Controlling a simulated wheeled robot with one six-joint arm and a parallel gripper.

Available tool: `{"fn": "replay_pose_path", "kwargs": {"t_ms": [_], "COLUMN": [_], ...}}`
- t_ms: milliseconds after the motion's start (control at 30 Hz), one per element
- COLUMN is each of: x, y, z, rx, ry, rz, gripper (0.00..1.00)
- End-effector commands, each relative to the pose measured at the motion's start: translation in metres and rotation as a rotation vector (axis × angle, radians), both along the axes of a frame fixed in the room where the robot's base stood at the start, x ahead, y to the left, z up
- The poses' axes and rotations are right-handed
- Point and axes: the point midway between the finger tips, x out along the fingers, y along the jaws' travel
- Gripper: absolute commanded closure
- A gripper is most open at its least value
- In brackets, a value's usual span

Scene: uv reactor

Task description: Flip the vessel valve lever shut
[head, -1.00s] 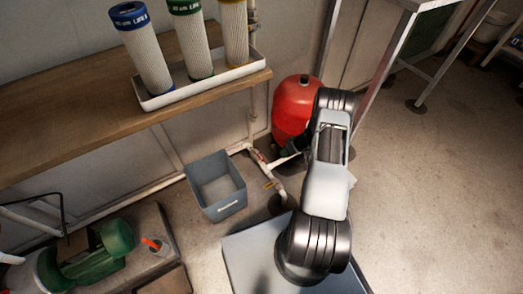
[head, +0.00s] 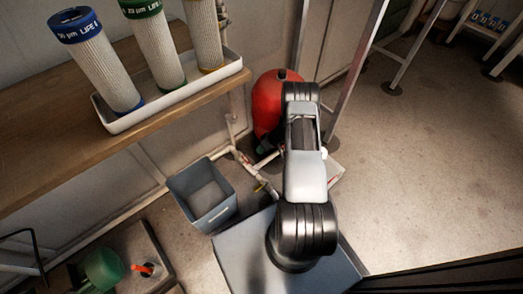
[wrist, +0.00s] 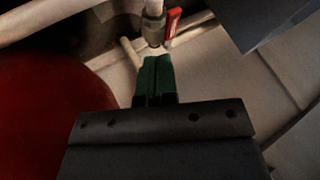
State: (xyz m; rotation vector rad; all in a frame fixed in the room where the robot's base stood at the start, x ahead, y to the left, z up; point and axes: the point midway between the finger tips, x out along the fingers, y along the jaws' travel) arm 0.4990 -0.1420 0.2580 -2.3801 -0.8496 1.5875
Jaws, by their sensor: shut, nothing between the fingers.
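The valve (wrist: 153,22) with its red lever (wrist: 172,24) is at the top middle of the wrist view. The lever stands beside the brass body and points roughly along it. My gripper (wrist: 157,62) is shut and empty, its green fingertips close below the valve in the picture. I cannot tell whether they touch it. The red vessel (wrist: 45,115) fills the left of the wrist view and also shows in the head view (head: 266,108), partly behind my arm. In the head view my gripper is mostly hidden, and the lever is too small to make out clearly.
White pipes (head: 242,158) run low along the wall. A grey bin (head: 178,196) stands on the floor left of my arm. A wooden bench (head: 60,160) holds a white tray (head: 187,90) of filters. A metal frame stands behind the vessel. The floor on the right is open.

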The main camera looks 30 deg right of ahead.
Motion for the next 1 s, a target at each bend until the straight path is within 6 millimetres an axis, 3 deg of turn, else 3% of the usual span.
{"fn": "replay_pose_path", "kwargs": {"t_ms": [100,400,1000], "x": [0.006,0.016,0.019], "y": [0.011,0.030,0.036], "z": [-0.020,-0.049,-0.056], "rx": [0.001,0.000,0.000], "ry": [0.000,0.000,0.000], "rz": [0.000,-0.002,-0.004], "gripper": [1.00,1.00,1.00]}}
